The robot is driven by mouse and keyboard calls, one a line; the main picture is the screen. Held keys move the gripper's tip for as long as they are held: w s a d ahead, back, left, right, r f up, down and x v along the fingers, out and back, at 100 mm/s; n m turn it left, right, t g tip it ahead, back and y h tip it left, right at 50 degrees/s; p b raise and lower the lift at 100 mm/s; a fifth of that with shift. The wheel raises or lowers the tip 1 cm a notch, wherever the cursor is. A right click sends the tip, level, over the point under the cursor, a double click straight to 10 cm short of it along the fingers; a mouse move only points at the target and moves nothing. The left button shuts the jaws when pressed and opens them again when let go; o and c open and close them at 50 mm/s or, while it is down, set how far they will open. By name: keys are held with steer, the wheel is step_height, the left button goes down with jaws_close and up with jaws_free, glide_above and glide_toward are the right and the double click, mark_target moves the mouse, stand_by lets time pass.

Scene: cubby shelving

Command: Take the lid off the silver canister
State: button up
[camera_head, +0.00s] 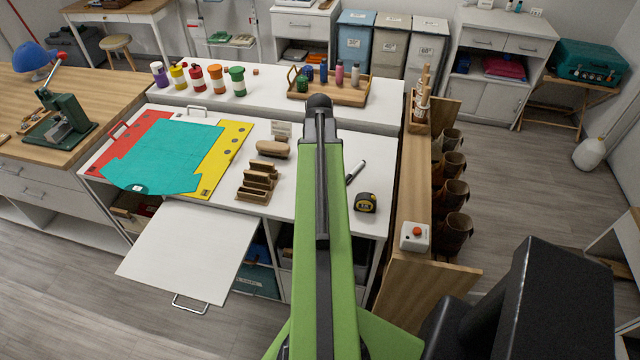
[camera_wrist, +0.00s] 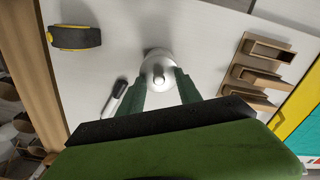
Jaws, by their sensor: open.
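The silver canister (camera_wrist: 157,59) stands on the white worktop in the wrist view, seen from above. Its round lid (camera_wrist: 150,72) has a small pale knob (camera_wrist: 159,81) in the middle. My gripper (camera_wrist: 160,78) is open, with one green finger on each side of the lid's near part. I cannot tell whether the fingers touch the lid or how high they are above it. In the head view my green arm hides the canister and the gripper.
A marker (camera_wrist: 114,97) lies left of the gripper, and a tape measure (camera_wrist: 75,37) is farther off. A wooden stepped organizer (camera_wrist: 258,75) stands to the right. In the head view, a wooden tray of bottles (camera_head: 345,94) and several colored-lid jars (camera_head: 216,81) stand farther back.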

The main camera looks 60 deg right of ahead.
steer(key=shift+r, duration=0.1)
jaws_close()
stand_by(0.3)
